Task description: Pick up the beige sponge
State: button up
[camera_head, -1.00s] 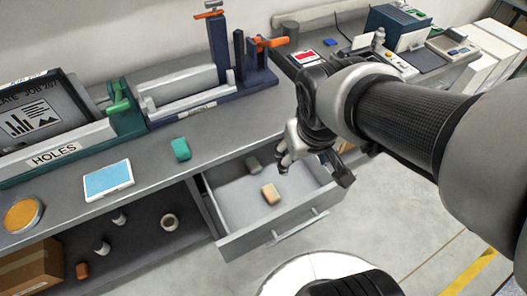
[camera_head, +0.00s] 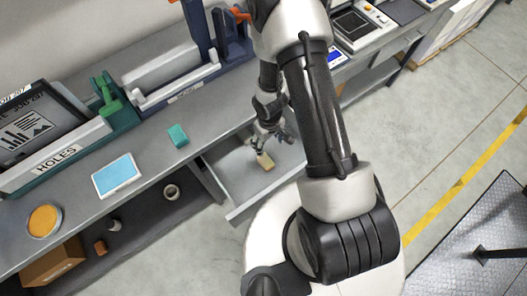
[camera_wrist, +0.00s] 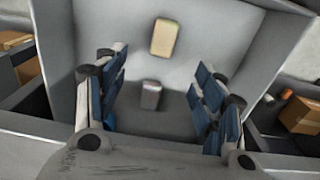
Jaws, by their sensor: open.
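The beige sponge (camera_head: 265,161) lies on the floor of an open grey drawer (camera_head: 231,181). In the wrist view the beige sponge (camera_wrist: 165,38) is near the top, beyond the fingertips. A grey block (camera_wrist: 151,95) lies in the same drawer, between the fingers in that picture; in the head view my gripper seems to hide it. My gripper (camera_head: 271,143) is over the drawer, pointing down, close to the beige sponge. In the wrist view my gripper (camera_wrist: 160,70) is open with its blue-padded fingers wide apart and nothing held.
The drawer walls stand around the gripper. On the bench above are a teal block (camera_head: 178,136), a blue-and-white tablet-like panel (camera_head: 117,175) and a green-and-grey fixture labelled HOLES (camera_head: 58,157). A shelf below holds small parts and a cardboard box (camera_head: 55,262).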

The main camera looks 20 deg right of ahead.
jog(key=f, duration=0.1)
jog(key=b, duration=1.2)
send_near(266, 161)
jog(key=f, duration=0.5)
jog(key=shift+s+d+f, duration=0.15)
jog(key=shift+d+f, duration=0.05)
jog(key=shift+d, duration=0.05)
jog(key=f+b, duration=0.4)
jog(key=f, duration=0.1)
jog(key=shift+w+a+f+b, duration=0.1)
jog(key=shift+w+a+b, duration=0.1)
jog(key=shift+a+b, duration=0.15)
jog(key=c, duration=1)
